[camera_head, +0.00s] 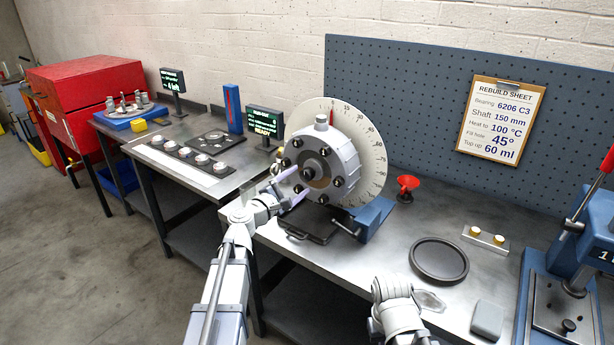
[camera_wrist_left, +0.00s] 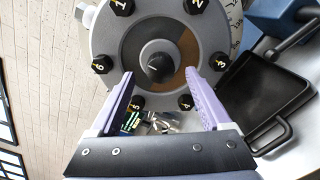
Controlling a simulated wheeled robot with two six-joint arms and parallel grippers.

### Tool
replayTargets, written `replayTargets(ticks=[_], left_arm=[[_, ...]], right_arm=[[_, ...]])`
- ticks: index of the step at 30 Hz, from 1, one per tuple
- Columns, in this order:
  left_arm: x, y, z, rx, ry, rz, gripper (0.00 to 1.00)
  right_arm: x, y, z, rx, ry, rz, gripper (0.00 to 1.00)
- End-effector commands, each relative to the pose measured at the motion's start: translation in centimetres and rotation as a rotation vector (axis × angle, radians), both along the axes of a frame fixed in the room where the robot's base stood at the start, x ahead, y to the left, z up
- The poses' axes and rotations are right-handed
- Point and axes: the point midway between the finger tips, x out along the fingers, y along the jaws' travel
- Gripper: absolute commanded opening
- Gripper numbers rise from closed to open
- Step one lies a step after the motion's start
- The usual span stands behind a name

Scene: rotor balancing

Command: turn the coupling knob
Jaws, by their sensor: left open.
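The coupling knob (camera_head: 308,173) is a small dark round knob at the centre of the grey bolted housing (camera_head: 341,152), in front of a white degree dial (camera_head: 375,160). In the left wrist view the knob (camera_wrist_left: 158,67) sits in a grey ring, with numbered black bolts around it. My left gripper (camera_head: 293,186) is open at the housing's front. In its wrist view the lavender fingers (camera_wrist_left: 159,75) stand on either side of the knob, apart from it. My right arm (camera_head: 393,300) shows low in the head view; its fingers cannot be made out.
A black tray (camera_head: 310,222) lies under the housing, beside a blue stand (camera_head: 374,220). A screen (camera_head: 265,121) stands to the left.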

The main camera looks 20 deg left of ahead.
Motion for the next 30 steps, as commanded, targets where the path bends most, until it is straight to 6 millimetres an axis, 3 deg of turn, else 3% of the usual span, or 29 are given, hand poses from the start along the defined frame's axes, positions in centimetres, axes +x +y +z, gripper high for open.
replayTargets(ticks=[3, 9, 18, 30], left_arm=[[2.2, -0.7, 0.0, 0.001, 0.000, -0.004, 0.81], [4.6, -1.6, 0.0, 0.001, 0.000, -0.003, 0.81], [4.8, -1.8, 0.0, 0.001, 0.000, -0.001, 0.81], [4.8, -1.8, 0.0, 0.001, 0.000, -0.001, 0.38]], right_arm=[[0.0, 0.0, 0.0, 0.000, 0.000, 0.000, 0.00], [0.0, 0.0, 0.0, 0.000, 0.000, 0.000, 0.00], [0.0, 0.0, 0.0, 0.000, 0.000, 0.000, 0.00], [0.0, 0.0, 0.0, 0.000, 0.000, 0.000, 0.00]])
